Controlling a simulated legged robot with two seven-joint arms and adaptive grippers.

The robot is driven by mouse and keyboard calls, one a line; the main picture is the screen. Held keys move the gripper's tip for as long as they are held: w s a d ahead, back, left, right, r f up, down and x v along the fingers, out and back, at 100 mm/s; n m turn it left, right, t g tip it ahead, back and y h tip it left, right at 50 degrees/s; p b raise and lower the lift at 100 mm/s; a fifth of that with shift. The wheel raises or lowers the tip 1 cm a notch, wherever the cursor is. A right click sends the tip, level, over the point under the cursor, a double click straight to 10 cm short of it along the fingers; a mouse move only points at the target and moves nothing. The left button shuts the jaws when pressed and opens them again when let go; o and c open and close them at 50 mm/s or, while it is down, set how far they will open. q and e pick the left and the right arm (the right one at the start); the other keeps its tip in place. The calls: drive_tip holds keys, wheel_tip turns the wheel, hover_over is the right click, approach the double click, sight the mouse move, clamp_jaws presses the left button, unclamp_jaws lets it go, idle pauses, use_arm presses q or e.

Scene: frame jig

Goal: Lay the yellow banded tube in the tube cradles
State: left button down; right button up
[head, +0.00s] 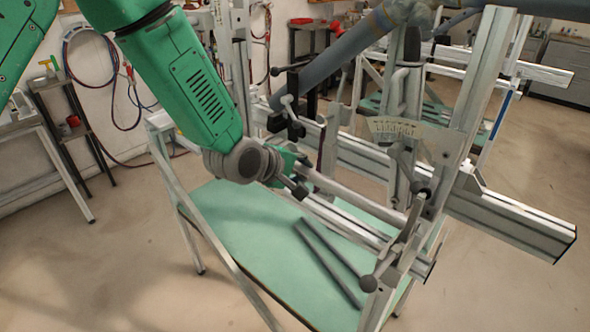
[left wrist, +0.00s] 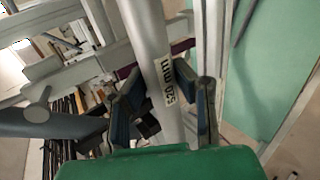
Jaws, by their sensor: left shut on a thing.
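My left gripper (head: 297,180) is at the jig, above the green table, shut around a silver-grey tube (head: 350,194). In the left wrist view the two dark fingers (left wrist: 158,80) press on either side of this tube (left wrist: 146,35), and a pale label (left wrist: 169,93) reading "520 mm" faces the camera. I cannot make out a yellow band on it. A thicker blue-grey tube (head: 335,62) with a yellowish band slants across the upper jig, apart from my gripper. I cannot clearly pick out the cradles. My right gripper is not in view.
The jig's aluminium rail (head: 515,222) and upright post (head: 480,85) stand close on the right. A clamp lever with a ball knob (head: 369,283) juts out at the front. Two dark rods (head: 329,262) lie on the green table (head: 235,235), whose left part is clear.

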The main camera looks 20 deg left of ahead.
sight(312, 177)
use_arm(q)
drive_tip(key=shift+s+d+b, duration=0.15)
drive_tip(key=shift+s+d, duration=0.1)
drive_tip(key=shift+d, duration=0.6)
drive_tip(key=shift+s+d+b, duration=0.15)
drive_tip(key=shift+s+d, duration=0.1)
drive_tip(key=shift+d, duration=0.55)
drive_tip(key=shift+w+d, duration=0.3)
drive_tip(key=shift+w, duration=0.4)
drive_tip(key=shift+b+x, duration=0.3)
drive_tip(key=shift+x, duration=1.1)
drive_tip(key=shift+a+f, duration=0.15)
drive_tip(key=shift+f, duration=0.15)
drive_tip(key=c, duration=1.3)
unclamp_jaws()
drive_tip(key=shift+o, duration=0.2)
drive_tip(key=shift+s, duration=0.15)
